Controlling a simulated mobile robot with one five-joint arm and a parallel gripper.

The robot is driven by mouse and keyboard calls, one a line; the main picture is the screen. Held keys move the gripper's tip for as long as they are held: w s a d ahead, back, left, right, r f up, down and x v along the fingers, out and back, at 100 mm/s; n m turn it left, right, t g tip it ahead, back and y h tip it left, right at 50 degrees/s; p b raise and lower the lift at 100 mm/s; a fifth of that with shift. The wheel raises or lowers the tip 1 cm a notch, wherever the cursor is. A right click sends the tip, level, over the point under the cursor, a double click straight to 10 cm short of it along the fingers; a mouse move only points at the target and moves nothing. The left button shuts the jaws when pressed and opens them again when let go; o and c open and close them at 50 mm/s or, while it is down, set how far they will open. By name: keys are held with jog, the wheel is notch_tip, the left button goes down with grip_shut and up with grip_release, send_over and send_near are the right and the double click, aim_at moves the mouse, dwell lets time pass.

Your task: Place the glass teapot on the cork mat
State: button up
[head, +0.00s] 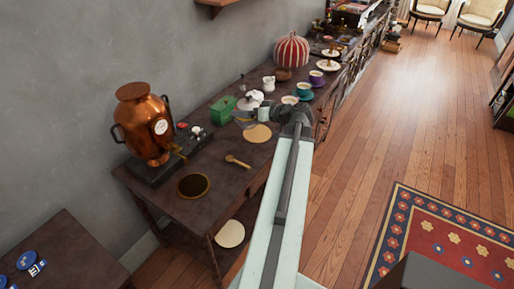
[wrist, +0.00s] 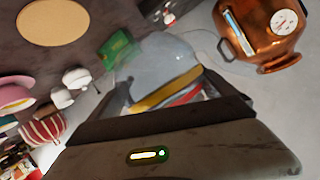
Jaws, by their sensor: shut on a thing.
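The glass teapot (wrist: 165,68) is clear and rounded, and shows just beyond my gripper (wrist: 165,100) in the wrist view. My gripper is shut on it; the exact grip point is partly hidden by the jaws. In the head view my gripper (head: 262,114) is over the dark table, and the teapot is too faint there to make out clearly. The cork mat (head: 257,134) is a round tan disc on the table, just below my gripper in the picture. It also shows at the upper left of the wrist view (wrist: 52,20), apart from the teapot.
A copper samovar (head: 146,125) stands left on the table (head: 215,165). A green box (head: 222,110), white pots and cups (head: 304,91) stand near my gripper. A wooden spoon (head: 238,161) and a dark gold-rimmed disc (head: 194,186) lie nearer. Another pale disc (head: 230,234) is lower down.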

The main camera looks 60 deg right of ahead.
notch_tip(320, 180, down, 12)
jog(key=b, duration=1)
send_over(258, 133)
jog(key=shift+w+d+f+h+b, duration=0.2)
jog(key=shift+f+h+b, duration=0.2)
jog(key=shift+f, duration=0.35)
notch_tip(258, 133, down, 4)
jog(key=b, duration=0.3)
jog(key=shift+b, duration=0.4)
jog(key=shift+r, duration=0.25)
jog(key=shift+f, duration=0.1)
jog(key=o, duration=1.5)
jog(key=shift+f, duration=0.1)
jog(key=shift+o, duration=0.2)
jog(key=shift+a, duration=0.1)
